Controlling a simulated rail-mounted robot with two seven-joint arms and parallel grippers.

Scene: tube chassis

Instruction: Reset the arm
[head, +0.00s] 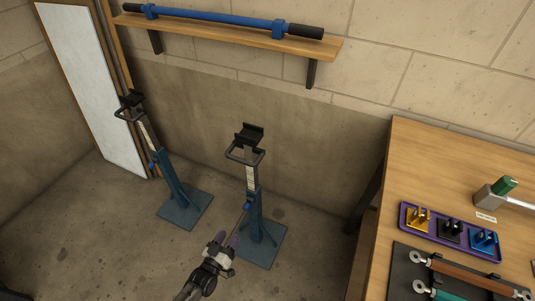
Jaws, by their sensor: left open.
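My left arm comes in from the bottom edge, and its left gripper (226,241) is open. It appears in front of the foot of the nearer blue stand (254,211). No object shows between its fingers. Whether it touches the stand cannot be told from this view. My right gripper is out of view.
A second blue stand (168,176) is on the concrete floor to the left. A wall shelf (225,34) holds a long blue bar (215,19). Floor between the stands is clear.

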